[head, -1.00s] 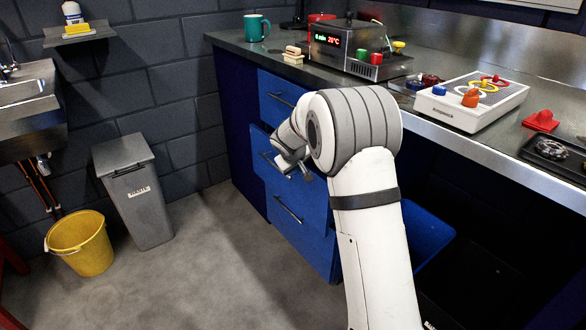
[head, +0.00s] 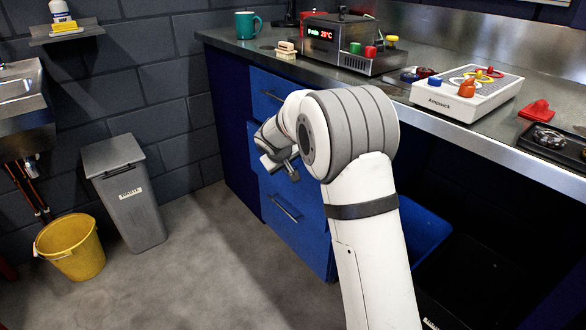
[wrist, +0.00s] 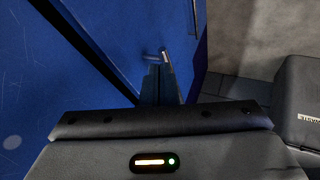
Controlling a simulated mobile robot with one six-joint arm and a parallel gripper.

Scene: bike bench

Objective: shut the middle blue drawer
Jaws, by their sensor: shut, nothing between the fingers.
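The middle blue drawer (head: 254,137) is in the cabinet under the bench in the head view. Its left edge seems to stand slightly proud of the drawers above and below. My arm hides most of its front and its handle. My gripper (head: 284,170) is shut and empty, at or close in front of this drawer; contact cannot be told. In the wrist view, the shut fingers (wrist: 158,84) point along blue panels; which drawer each panel belongs to is unclear.
The top drawer (head: 260,104) looks flush, and the lower drawer (head: 300,235) sits below my gripper. A grey bin (head: 133,205) and yellow bucket (head: 72,250) stand left, with clear floor between bin and cabinet. A blue container (head: 425,240) is right of my arm.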

